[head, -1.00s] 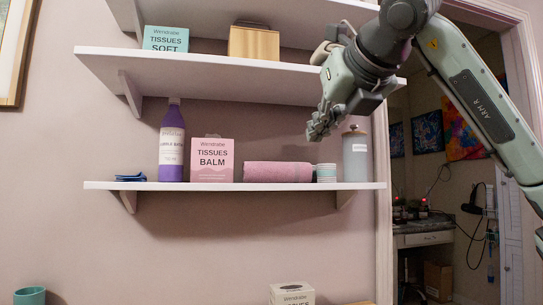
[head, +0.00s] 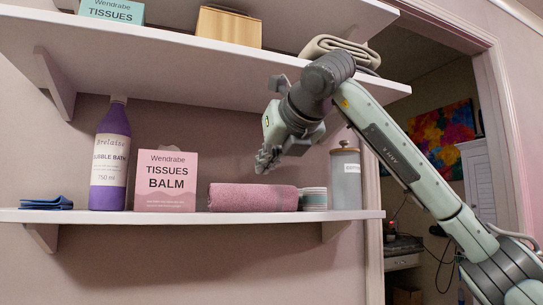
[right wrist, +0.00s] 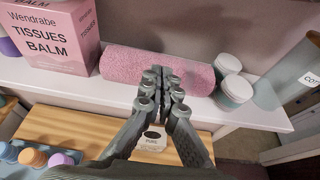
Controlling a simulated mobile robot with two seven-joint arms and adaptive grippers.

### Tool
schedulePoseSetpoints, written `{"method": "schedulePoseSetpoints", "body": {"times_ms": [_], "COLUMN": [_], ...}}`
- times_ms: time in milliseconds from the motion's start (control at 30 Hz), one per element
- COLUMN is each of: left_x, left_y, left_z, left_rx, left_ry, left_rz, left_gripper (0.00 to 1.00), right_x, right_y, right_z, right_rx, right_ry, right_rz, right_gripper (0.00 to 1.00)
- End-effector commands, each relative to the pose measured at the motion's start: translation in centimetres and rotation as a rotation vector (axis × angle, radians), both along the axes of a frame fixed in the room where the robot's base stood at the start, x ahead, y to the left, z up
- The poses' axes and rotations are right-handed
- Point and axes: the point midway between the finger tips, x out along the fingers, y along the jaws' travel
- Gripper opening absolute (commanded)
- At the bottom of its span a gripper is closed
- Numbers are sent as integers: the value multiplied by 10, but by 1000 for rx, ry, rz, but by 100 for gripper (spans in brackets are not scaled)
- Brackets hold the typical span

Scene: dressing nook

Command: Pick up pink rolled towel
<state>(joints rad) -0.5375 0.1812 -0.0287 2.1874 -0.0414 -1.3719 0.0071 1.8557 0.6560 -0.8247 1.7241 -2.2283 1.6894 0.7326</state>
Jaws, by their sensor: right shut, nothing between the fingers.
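In the right wrist view my right gripper's fingers (right wrist: 162,82) are together and hold nothing. My left gripper is in neither view.
A purple bubble bath bottle (head: 110,158) and folded blue cloth (head: 46,203) stand left; a lidded canister (head: 346,180) stands right. The upper shelf (head: 200,48) holds boxes and a grey rolled cloth (head: 340,50). A wooden surface (right wrist: 70,126) with small bottles lies below.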

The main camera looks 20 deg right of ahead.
Motion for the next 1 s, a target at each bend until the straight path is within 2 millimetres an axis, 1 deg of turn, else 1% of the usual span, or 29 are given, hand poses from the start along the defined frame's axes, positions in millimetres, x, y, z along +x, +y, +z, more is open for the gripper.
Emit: {"method": "schedulePoseSetpoints", "body": {"times_ms": [33, 100, 267, 300, 367, 400, 600, 1000], "left_x": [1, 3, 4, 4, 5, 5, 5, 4], "left_y": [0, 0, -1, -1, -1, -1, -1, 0], "left_z": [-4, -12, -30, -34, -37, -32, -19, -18], "left_rx": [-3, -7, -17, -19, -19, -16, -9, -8], "left_ry": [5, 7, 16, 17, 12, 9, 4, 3], "left_rz": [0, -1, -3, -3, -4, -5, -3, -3], "left_gripper": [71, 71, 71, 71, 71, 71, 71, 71], "right_x": [12, 27, 58, 61, 59, 59, 59, 59], "right_y": [1, 1, 2, 2, 2, 2, 2, 2], "right_z": [2, 2, 2, -2, -12, -15, -18, -21], "right_rx": [0, 0, 0, -2, -2, -1, -1, -3], "right_ry": [4, 4, 3, 3, 1, 0, 2, 11], "right_rz": [-1, 0, 0, 0, 1, 0, -1, -1], "right_gripper": [0, 0, 0, 0, 0, 0, 0, 0]}}
